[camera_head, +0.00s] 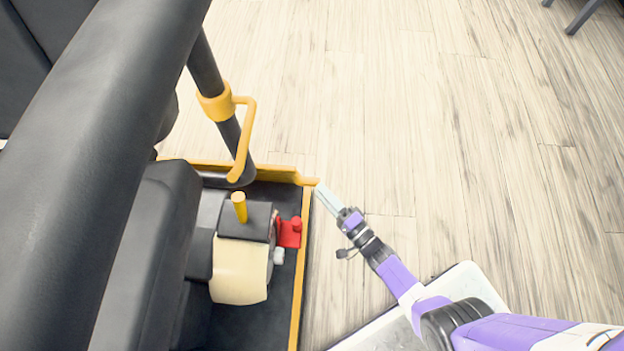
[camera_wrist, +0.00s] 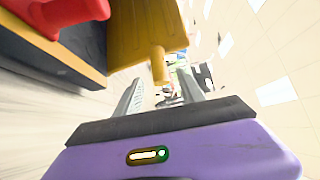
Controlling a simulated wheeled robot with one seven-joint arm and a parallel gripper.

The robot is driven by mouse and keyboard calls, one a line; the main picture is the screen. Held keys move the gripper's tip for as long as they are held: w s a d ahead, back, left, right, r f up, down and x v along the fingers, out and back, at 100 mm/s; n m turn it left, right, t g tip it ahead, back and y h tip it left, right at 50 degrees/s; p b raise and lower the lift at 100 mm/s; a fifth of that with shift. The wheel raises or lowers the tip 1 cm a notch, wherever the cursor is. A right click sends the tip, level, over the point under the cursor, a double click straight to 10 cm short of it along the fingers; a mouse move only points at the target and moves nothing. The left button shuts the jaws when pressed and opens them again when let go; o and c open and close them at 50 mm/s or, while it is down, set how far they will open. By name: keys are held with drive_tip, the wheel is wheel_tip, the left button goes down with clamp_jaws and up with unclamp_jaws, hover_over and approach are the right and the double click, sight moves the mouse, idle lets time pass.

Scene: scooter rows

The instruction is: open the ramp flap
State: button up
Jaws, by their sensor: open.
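The ramp flap (camera_head: 270,172) is a yellow panel along the far edge of the dark platform, with a small tab at its right corner. In the wrist view the flap (camera_wrist: 140,28) fills the upper middle, and its tab (camera_wrist: 158,68) points down. My gripper (camera_head: 321,190) is at the tab's right end in the head view. In the wrist view my gripper (camera_wrist: 159,78) is open, one finger on each side of the tab in the picture. I cannot tell whether either finger touches it.
The platform has a yellow edge (camera_head: 299,285). On it stand a cream-and-dark box with a yellow peg (camera_head: 239,207) and a red part (camera_head: 289,233). A dark post with a yellow handle (camera_head: 243,140) rises behind. Black seating fills the left. The wooden floor (camera_head: 450,130) is mostly clear.

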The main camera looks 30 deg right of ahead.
sight(312, 182)
drive_tip(key=shift+b+x, duration=0.5)
drive_tip(key=shift+x, duration=2.25)
drive_tip(key=shift+c, duration=0.5)
clamp_jaws()
